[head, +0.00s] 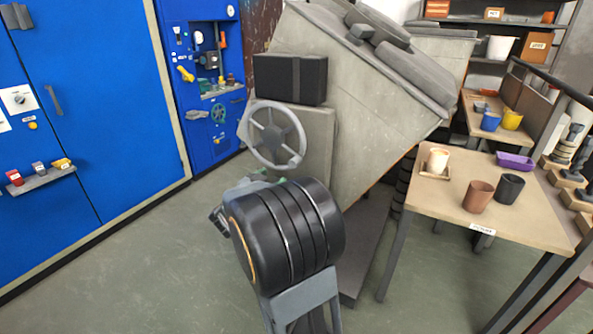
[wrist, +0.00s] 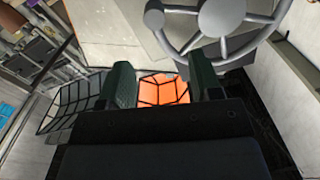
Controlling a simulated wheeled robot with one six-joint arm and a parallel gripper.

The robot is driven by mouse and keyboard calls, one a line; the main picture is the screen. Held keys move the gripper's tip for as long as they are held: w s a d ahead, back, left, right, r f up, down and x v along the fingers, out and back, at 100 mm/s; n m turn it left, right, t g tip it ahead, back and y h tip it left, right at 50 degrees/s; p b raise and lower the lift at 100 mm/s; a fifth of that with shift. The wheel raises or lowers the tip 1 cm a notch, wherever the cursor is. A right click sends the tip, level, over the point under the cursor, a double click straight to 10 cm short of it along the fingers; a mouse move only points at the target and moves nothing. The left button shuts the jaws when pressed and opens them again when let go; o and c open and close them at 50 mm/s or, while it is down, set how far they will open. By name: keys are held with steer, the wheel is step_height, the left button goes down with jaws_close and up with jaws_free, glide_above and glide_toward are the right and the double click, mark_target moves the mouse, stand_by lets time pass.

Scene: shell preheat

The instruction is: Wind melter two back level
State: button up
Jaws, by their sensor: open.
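The melter (head: 365,125) is a big grey box, tilted steeply, in the middle of the head view. I cannot read a number on it. Its grey spoked handwheel (head: 277,138) sits on a grey housing (head: 318,160) at its left side. The handwheel also shows at the top right of the wrist view (wrist: 222,16). My gripper (wrist: 163,80) is open, with its two dark fingers apart and no part of the wheel between them. The wheel's rim lies beyond the fingertips in that view. In the head view my arm mostly hides the gripper, below the wheel.
An orange panel with a dark grid (wrist: 163,90) shows between the fingers, farther off. A black box (head: 290,79) sits above the wheel. A wooden table (head: 440,200) with cups stands at the right. Blue cabinets (head: 110,100) line the left, with free floor (head: 130,270) before them.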

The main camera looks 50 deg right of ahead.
mark_target(293, 164)
steer(key=x, duration=0.4)
steer(key=b+x, duration=0.1)
steer(key=x, duration=0.4)
steer(key=b+x, duration=0.1)
steer(key=x, duration=0.3)
steer(key=shift+s+d+f, duration=0.1)
steer(key=shift+s+d, duration=0.1)
steer(key=shift+d, duration=0.25)
steer(key=shift+c, duration=0.2)
steer(key=shift+f, duration=0.15)
jaws_close()
steer(key=shift+s+g, duration=0.1)
steer(key=shift+g, duration=0.2)
